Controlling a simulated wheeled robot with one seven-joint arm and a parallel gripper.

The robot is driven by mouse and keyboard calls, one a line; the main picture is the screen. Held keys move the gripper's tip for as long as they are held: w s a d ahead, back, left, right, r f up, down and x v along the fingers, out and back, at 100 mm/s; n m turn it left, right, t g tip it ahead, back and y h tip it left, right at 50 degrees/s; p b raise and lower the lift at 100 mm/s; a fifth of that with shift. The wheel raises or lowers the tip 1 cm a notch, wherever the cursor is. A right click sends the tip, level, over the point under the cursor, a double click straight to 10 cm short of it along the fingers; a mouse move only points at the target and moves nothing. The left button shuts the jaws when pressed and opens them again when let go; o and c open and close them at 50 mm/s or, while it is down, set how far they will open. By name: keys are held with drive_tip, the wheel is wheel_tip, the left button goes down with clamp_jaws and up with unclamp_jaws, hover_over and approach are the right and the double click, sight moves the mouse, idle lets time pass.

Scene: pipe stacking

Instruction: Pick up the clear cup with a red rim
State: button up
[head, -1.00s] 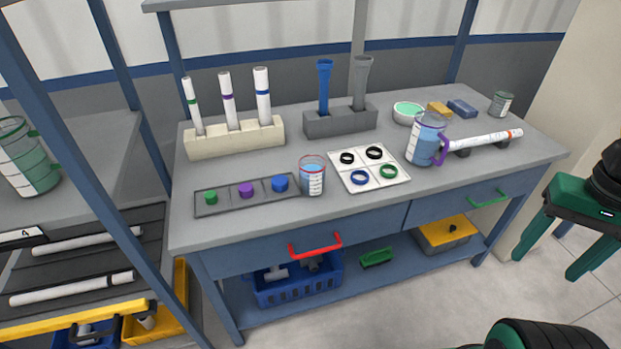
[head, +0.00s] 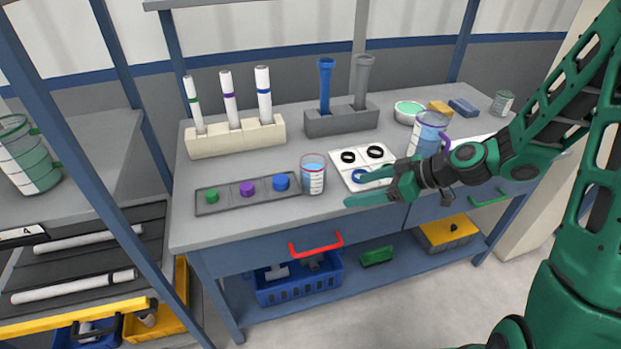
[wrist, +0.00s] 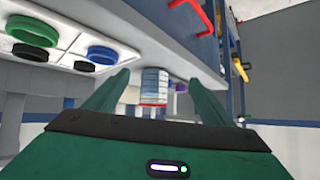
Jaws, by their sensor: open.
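The clear cup with a red rim (head: 313,175) stands upright on the workbench, with blue liquid and white markings on its side. It is between the tray of caps and the ring tray. My gripper (head: 353,190) is open and empty, to the right of the cup and apart from it, above the bench's front part. In the wrist view, the cup (wrist: 154,86) appears upside down, ahead between the two open fingers (wrist: 158,88).
A grey tray with coloured caps (head: 222,204) lies left of the cup. A white ring tray (head: 342,160) is partly hidden behind my gripper. A larger jug with a purple handle (head: 428,130) stands behind my arm. Racks of tubes (head: 240,140) stand farther back.

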sight(325, 175)
drive_tip(key=w+a+y, duration=0.1)
drive_tip(key=a, duration=0.1)
drive_tip(key=w+a+r+t+y, duration=0.1)
drive_tip(key=w, duration=0.1)
drive_tip(key=shift+w+a+r+n+t, duration=0.1)
drive_tip(key=shift+a+r+n+t, duration=0.1)
drive_tip(key=shift+a+n+t, duration=0.15)
drive_tip(key=x, duration=0.4)
drive_tip(key=shift+w+a, duration=0.1)
drive_tip(key=shift+a, duration=0.1)
drive_tip(key=shift+x, duration=3.2)
drive_tip(key=shift+f, duration=0.1)
drive_tip(key=shift+c, duration=0.5)
drive_tip(key=c, duration=1.2)
